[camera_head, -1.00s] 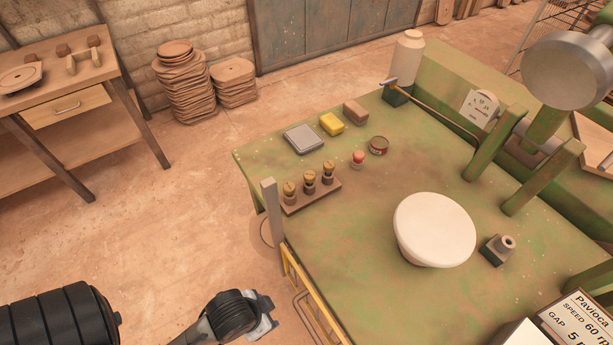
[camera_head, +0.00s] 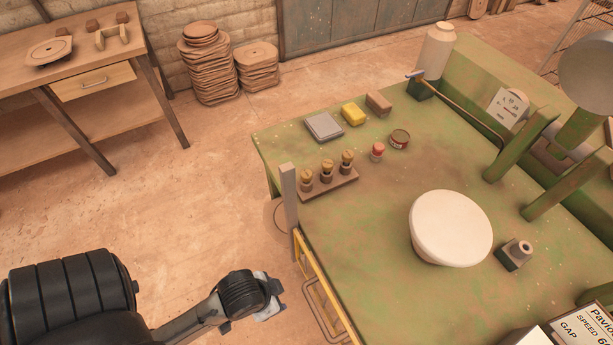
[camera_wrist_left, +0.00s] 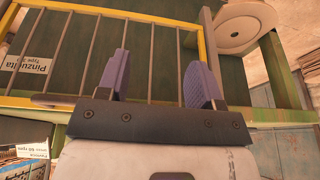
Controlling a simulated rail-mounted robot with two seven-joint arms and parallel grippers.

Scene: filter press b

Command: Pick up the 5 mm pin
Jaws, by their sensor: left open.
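Three pins with yellowish tops stand upright in a row on a small wooden rack (camera_head: 334,187) at the left side of the green table. They are the left pin (camera_head: 306,180), the middle pin (camera_head: 327,171) and the right pin (camera_head: 347,162). I cannot read any size marks, so I cannot tell which is the 5 mm one. My left gripper (camera_head: 276,299) is outside the table's left edge, in front of the rack and apart from it. In the left wrist view its two purple-grey fingers (camera_wrist_left: 158,80) are spread with nothing between them. My right gripper is not in view.
A grey post (camera_head: 289,192) and a yellow-framed rail (camera_head: 325,290) stand at the table's left edge near my gripper. The table's middle is clear.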

